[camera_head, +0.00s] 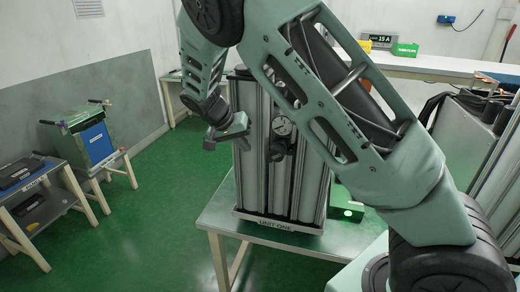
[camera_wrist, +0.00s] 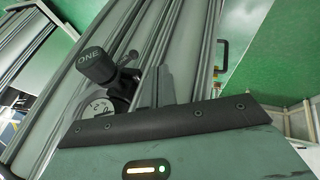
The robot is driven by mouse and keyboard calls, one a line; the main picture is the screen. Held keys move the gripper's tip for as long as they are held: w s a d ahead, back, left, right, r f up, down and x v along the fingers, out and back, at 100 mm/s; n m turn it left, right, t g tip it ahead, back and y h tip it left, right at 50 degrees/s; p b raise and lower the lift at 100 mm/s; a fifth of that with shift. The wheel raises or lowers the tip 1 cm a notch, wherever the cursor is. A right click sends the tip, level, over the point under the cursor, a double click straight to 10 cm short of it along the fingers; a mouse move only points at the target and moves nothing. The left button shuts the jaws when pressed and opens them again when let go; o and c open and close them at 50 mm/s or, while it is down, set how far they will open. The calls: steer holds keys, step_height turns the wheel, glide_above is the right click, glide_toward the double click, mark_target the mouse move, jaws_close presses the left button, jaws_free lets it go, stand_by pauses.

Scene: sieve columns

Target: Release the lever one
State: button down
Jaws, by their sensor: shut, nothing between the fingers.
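The lever marked ONE, with a black knob (camera_wrist: 97,65), stands out from the front of the column unit beside a round gauge (camera_wrist: 101,106) in the wrist view. In the head view the gauge (camera_head: 282,127) and dark lever parts (camera_head: 276,151) sit on the front of the silver columns, above the UNIT ONE label (camera_head: 275,225). My gripper (camera_head: 241,143) is left of the lever in the head view, pointing toward the columns. In the wrist view my shut gripper (camera_wrist: 160,85) is right of the knob, apparently apart from it and empty; exact depth is unclear.
The unit stands on a grey-green table (camera_head: 225,215). At left are a green and blue cart (camera_head: 95,140) and a low table with black cases (camera_head: 20,172). The green floor between is clear.

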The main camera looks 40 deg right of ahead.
steer(key=s+d+f+p, duration=0.2)
steer(key=d+f, duration=0.1)
steer(key=d, duration=0.1)
steer(key=shift+s+d+f+p, duration=0.2)
steer(key=shift+s+f+p, duration=0.05)
steer(key=shift+f+p, duration=0.1)
